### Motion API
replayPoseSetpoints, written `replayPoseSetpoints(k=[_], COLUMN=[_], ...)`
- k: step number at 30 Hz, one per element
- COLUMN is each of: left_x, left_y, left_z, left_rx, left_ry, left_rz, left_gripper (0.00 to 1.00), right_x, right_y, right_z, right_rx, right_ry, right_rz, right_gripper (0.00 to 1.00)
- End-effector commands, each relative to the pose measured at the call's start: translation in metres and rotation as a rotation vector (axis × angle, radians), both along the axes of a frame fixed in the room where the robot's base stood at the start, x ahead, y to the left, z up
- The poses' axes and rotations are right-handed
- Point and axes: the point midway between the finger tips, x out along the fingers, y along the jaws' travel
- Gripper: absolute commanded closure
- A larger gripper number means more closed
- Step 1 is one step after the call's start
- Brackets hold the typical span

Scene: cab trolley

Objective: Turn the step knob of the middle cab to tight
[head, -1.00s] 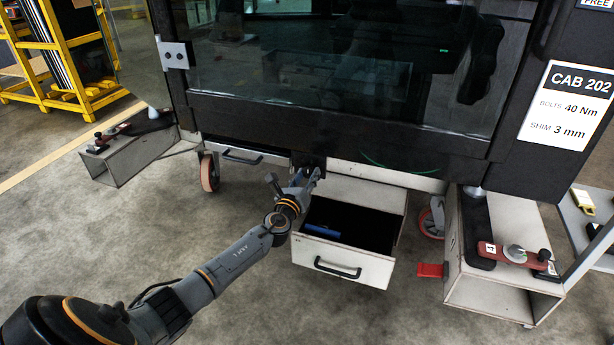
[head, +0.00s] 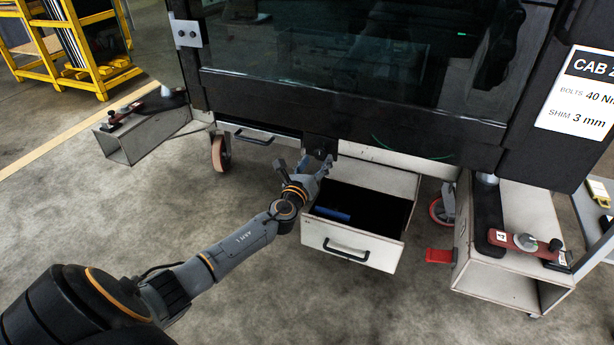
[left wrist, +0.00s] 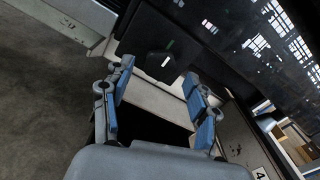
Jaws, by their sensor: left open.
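The dark cab (head: 370,95) fills the upper part of the head view. A black, many-sided, knob-like piece (head: 320,147) sits under its lower edge; in the left wrist view this piece (left wrist: 160,63) bears a short white mark. My left gripper (head: 303,167) is open just in front of it. In the left wrist view the fingers of this gripper (left wrist: 158,78) stand apart on either side of the piece, and I see no contact. My right gripper is not in view.
An open drawer (head: 352,245) with a blue item (head: 331,214) inside stands below the cab, close to my left gripper. Castors, a red pedal-like piece (head: 439,256) and a left box support (head: 140,142) stand around it. The floor in front is clear.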

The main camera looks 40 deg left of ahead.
Motion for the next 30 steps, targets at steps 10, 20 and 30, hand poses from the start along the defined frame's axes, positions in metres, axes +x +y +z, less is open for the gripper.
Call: replayPoseSetpoints(k=[10,20,30], left_x=[-0.072,-0.096,-0.095], left_y=[-0.017,-0.023,-0.022], left_z=[-0.002,0.000,0.000], left_rx=[0.000,0.001,0.001], left_ry=[0.004,0.001,0.001], left_rz=[-0.002,0.000,0.000], left_gripper=[0.41,0.41,0.41], right_x=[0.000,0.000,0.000], right_y=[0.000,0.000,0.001], right_z=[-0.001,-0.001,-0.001], right_rx=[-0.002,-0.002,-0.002], right_ry=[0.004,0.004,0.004], right_rz=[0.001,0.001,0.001], right_gripper=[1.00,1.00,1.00])
